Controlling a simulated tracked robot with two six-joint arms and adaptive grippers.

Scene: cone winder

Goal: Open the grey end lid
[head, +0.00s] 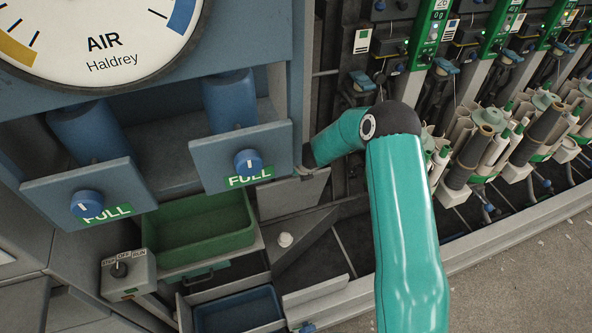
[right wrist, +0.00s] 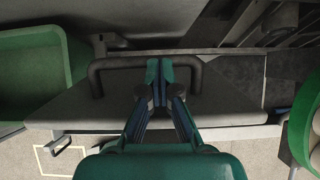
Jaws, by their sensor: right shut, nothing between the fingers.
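The grey end lid (head: 292,194) is a flat grey panel right of the green tray in the head view. In the right wrist view the lid (right wrist: 75,108) spans the middle, with a dark bar handle (right wrist: 120,63) along its far edge. My right gripper (right wrist: 160,72) is shut, its fingertips together over the middle of the handle. Nothing is between the fingers. I cannot tell whether they touch the bar. In the head view my right arm reaches the lid's upper edge, and the gripper is mostly hidden. My left gripper is not in view.
A green tray (head: 204,232) stands left of the lid, below two drawers marked FULL (head: 240,150). A blue tray (head: 240,312) and a small switch box (head: 128,272) are lower. Bobbins (head: 487,145) line the right. A white knob (head: 285,239) sits below the lid.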

